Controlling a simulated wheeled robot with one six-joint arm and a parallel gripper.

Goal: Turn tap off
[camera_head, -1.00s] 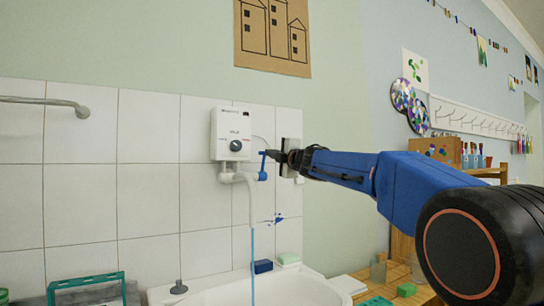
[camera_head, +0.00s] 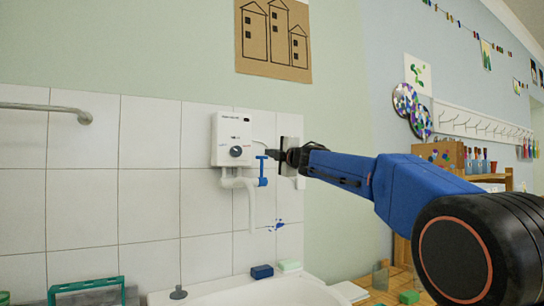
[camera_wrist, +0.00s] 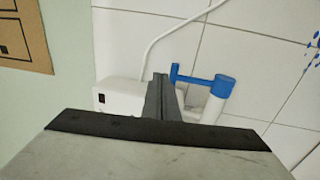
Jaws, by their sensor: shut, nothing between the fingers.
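The blue tap handle (camera_head: 262,158) is on white pipework under a small white water heater (camera_head: 231,138) on the tiled wall. Its top bar lies crosswise on a short upright stem. The white spout (camera_head: 251,208) hangs down over the white sink (camera_head: 250,294), and no water stream shows below it. My gripper (camera_head: 271,153) is shut and empty, just right of the handle's bar. In the wrist view the shut fingers (camera_wrist: 160,92) are beside the left end of the blue handle (camera_wrist: 195,79); I cannot tell whether they touch it.
A blue sponge (camera_head: 262,271) and a green and white one (camera_head: 289,266) lie on the sink's back edge. A dark plug (camera_head: 178,292) sits at its left. A metal rail (camera_head: 45,108) sticks out at the left.

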